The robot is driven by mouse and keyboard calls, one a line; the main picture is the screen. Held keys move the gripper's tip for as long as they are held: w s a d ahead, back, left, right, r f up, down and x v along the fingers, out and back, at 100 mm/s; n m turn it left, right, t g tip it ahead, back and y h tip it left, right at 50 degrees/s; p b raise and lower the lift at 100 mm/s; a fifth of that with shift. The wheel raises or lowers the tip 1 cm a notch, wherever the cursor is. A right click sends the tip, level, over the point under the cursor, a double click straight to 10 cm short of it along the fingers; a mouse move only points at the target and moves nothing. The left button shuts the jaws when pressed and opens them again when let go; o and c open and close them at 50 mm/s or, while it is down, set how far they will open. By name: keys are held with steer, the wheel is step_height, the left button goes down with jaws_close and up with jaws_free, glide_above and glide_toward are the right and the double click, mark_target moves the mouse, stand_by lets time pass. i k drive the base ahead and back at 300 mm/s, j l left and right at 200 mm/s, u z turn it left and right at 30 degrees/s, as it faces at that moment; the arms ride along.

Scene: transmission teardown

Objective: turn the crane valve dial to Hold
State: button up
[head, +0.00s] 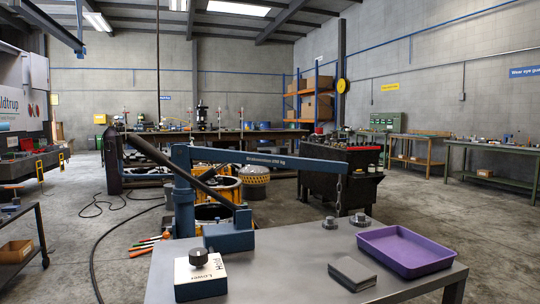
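The crane valve dial (198,256) is a round black knob on top of a white-faced blue box (203,288). The box sits at the near left corner of the grey table. The white face carries the words "Hold" at the right side of the knob and "Lower" at the near side. The knob's pointer is too small to read, so its setting cannot be told. The blue crane (184,211) stands just behind the box, its boom (270,160) reaching right with a chain (339,192) hanging from the end. My gripper is not in view.
The grey table (290,262) also holds a purple tray (405,250), a grey block (351,273) and small metal parts (330,223). A black machine (338,172) stands beyond. The table between box and block is clear.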

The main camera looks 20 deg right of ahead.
mark_target(198, 256)
steer(key=l, duration=0.5)
steer(key=k+l+u, duration=0.15)
steer(key=l, duration=0.85)
steer(key=l+u, duration=0.15)
steer(key=l, duration=0.35)
steer(key=k+l, duration=0.15)
steer(key=l, duration=0.35)
steer(key=k+l+u, duration=0.15)
steer(key=l, duration=0.3)
steer(key=i, duration=0.05)
